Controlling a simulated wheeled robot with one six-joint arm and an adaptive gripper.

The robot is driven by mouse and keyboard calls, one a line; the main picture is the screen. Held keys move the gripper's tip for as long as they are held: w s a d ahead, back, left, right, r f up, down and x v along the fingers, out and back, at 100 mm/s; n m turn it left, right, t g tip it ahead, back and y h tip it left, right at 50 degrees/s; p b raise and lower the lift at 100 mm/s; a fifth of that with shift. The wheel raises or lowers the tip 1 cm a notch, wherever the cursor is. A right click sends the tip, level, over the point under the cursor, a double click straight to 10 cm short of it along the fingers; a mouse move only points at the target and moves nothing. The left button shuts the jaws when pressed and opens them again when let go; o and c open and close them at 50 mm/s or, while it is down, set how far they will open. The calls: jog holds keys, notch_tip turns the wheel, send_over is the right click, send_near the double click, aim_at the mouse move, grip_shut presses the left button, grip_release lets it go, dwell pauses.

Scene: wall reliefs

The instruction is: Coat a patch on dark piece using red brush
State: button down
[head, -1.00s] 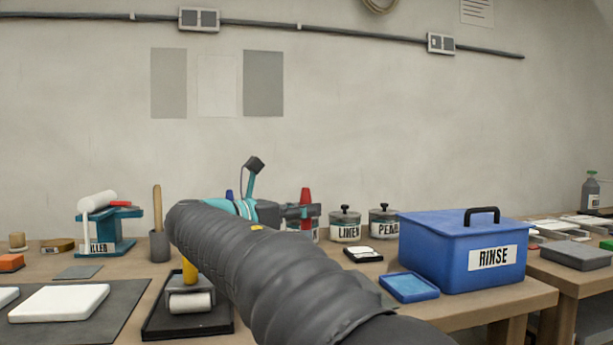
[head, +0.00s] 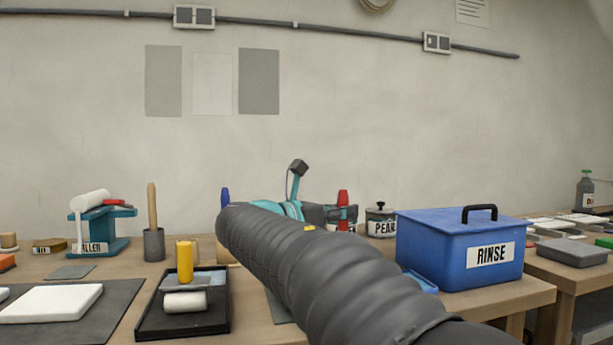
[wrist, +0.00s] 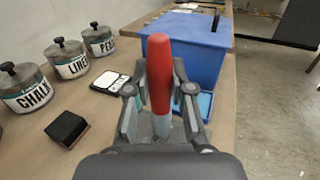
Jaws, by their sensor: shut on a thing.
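My gripper (wrist: 160,98) is shut on the red brush (wrist: 159,72), whose red handle stands up between the fingers in the wrist view. Its pale lower part shows below the fingers and the bristles are hidden. The red handle also shows beyond my arm in the head view (head: 342,198). A dark grey slab (head: 571,253) lies on the right-hand table. A small dark block (wrist: 67,128) lies on the bench in the wrist view, left of my gripper. I cannot tell which of these is the dark piece.
The lidded blue RINSE box (head: 455,250) stands at the bench's right end, with a blue tray (wrist: 205,104) before it. CHALK (wrist: 25,88), LINEN (wrist: 68,60) and PEARL (wrist: 99,42) jars line the wall side. A black roller tray (head: 155,318) and white slab (head: 52,303) lie left.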

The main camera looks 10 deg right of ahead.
aim_at(346, 193)
jog(key=shift+d+b, duration=0.3)
jog(key=shift+d, duration=0.5)
jog(key=shift+w+a+r+b, duration=0.15)
jog(key=shift+w+a+b, duration=0.3)
jog(key=shift+a, duration=4.7)
jog(key=d+r+p, duration=0.1)
jog(key=d, duration=0.2)
jog(key=w+d+r+p, duration=0.1)
jog(key=d, duration=0.3)
jog(key=d+r+p, duration=0.1)
jog(key=d, duration=0.2)
jog(key=shift+w+d, duration=0.15)
jog(key=shift+w, duration=0.05)
jog(key=shift+r, duration=2.4)
